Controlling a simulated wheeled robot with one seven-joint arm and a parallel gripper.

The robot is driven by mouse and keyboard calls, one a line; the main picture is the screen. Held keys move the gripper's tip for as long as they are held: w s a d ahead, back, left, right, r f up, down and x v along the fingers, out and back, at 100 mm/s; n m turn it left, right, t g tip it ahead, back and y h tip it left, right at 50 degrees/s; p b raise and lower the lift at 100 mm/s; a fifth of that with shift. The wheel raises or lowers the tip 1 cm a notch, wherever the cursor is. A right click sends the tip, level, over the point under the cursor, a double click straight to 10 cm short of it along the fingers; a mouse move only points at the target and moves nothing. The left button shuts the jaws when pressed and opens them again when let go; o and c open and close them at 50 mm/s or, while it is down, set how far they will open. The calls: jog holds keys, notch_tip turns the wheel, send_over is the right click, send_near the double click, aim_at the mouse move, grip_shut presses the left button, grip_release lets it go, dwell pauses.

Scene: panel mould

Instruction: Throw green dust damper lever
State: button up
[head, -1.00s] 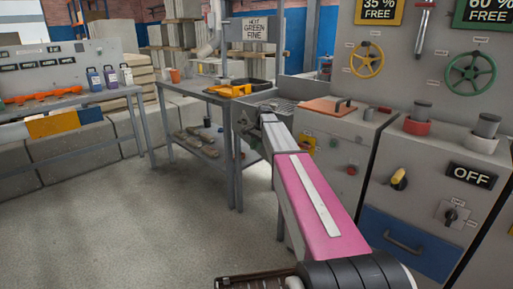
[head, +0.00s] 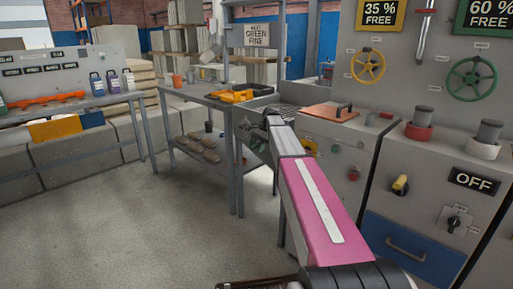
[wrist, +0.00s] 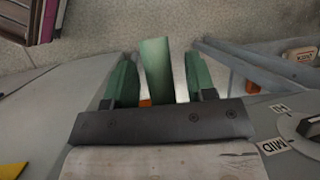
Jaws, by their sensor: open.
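My gripper (wrist: 160,75) is open, with two dark green fingers apart. A lighter green bar (wrist: 157,68) stands between the fingers in the wrist view, with a gap on each side. It looks like the green lever, but I cannot see its base or any label. A small orange patch (wrist: 145,102) shows beside its lower end. In the head view my gripper (head: 256,138) is at the end of my pink arm, beside the grey cabinet's left end. I cannot make out the lever there; my arm and gripper may hide it.
A grey cabinet (head: 337,150) with a red-brown lid (head: 331,112) stands right of my gripper. A dial (wrist: 308,125) marked MID is at the wrist view's right. A metal table (head: 206,97) with a yellow tool stands behind. Floor (head: 120,220) at left is clear.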

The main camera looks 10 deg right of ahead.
jog(key=v, duration=1.1)
